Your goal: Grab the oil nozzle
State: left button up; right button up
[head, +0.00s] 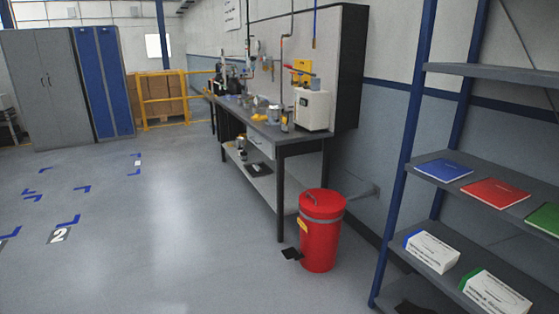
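A workbench (262,130) stands along the right wall, some way ahead of me in the head view. Hoses or pipes hang above it, and one dark line (281,55) comes down near the back panel. A small red-handled part (297,69) shows beside a yellow item (303,66) above the bench. Other small fittings are crowded at the bench's far end. They are too small to tell which one is the oil nozzle. Neither of my grippers is in view.
A red pedal bin (320,235) stands at the bench's near end. A blue-post shelf (470,190) with books and boxes is close on the right. Open grey floor (175,225) lies left of the bench. Grey and blue cabinets (45,90) and a yellow rail (160,100) are at the back.

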aim_at(284, 130)
jog(key=i, duration=1.35)
jog(key=i+j+z, duration=0.1)
jog(key=i+z, duration=0.25)
jog(key=i, duration=0.2)
jog(key=i+j+z, duration=0.35)
jog(key=i, duration=0.2)
jog(key=l, duration=0.1)
